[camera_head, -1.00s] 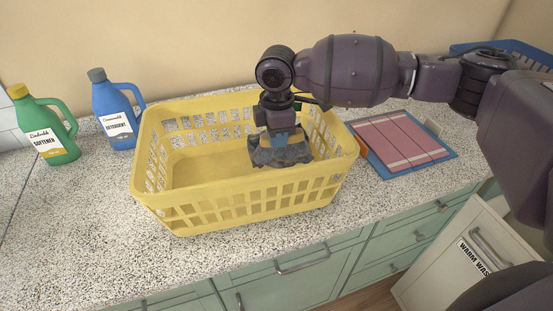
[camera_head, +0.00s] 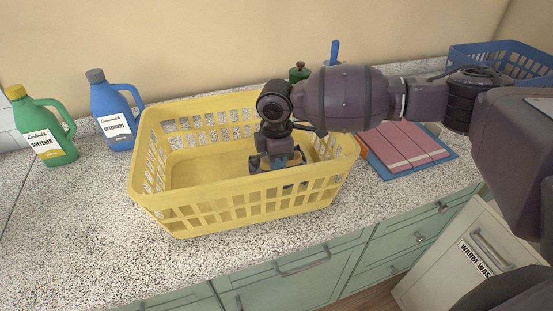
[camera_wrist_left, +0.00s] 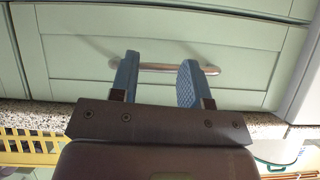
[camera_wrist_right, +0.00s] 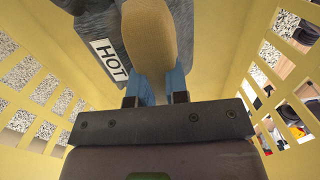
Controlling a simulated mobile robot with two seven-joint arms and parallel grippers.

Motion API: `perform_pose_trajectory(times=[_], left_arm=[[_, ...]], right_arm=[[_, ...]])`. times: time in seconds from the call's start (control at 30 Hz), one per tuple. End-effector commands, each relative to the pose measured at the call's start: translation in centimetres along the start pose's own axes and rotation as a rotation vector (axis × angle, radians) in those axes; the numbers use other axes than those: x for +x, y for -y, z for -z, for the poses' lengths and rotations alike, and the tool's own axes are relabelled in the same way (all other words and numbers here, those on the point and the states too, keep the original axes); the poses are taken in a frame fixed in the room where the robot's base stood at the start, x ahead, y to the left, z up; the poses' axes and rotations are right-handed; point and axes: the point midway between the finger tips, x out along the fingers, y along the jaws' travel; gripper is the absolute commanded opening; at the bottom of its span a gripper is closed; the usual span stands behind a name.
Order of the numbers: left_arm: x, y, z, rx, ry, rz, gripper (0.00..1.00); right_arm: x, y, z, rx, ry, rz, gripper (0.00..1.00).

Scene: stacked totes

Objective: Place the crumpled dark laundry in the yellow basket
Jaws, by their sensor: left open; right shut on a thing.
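The yellow basket (camera_head: 215,212) stands on the speckled counter. My right gripper (camera_head: 276,166) points down inside its right part. In the right wrist view, the right gripper (camera_wrist_right: 152,92) is shut on a tan rounded piece (camera_wrist_right: 150,40). In the head view the laundry is mostly hidden by the gripper and basket wall. I cannot tell if it touches the basket floor. My left gripper (camera_wrist_left: 157,68) is open and empty, before a green drawer front.
A green softener bottle (camera_head: 58,145) and a blue detergent bottle (camera_head: 117,128) stand left of the basket. A blue basket (camera_head: 490,62) is at the back right. The counter's front left is clear.

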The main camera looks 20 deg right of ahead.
Motion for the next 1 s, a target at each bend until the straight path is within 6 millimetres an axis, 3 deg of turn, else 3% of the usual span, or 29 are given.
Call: perform_pose_trajectory(times=[0.1, 0.13, 0.27, 0.67, 1.0], left_arm=[[0.0, 0.0, 0.1, 0.0, -0.001, 0.0, 0.43], [0.0, 0.0, 0.1, 0.0, -0.001, 0.0, 0.43], [0.0, 0.0, 0.1, 0.0, -0.001, 0.0, 0.43], [0.0, 0.0, 0.1, 0.0, -0.001, 0.0, 0.43], [-0.3, 0.1, 0.8, 0.0, -0.007, 0.001, 0.43]], right_arm=[[0.1, 0.0, 0.0, 0.0, -0.001, -0.001, 0.0], [0.2, 0.0, 0.0, 0.0, 0.0, 0.0, 0.19], [0.2, 0.0, 0.0, 0.0, 0.0, 0.0, 0.39], [-0.5, 0.0, 0.0, 0.0, 0.0, -0.001, 0.4], [-6.4, -0.1, 0.0, 0.0, -0.001, -0.003, 0.4]])
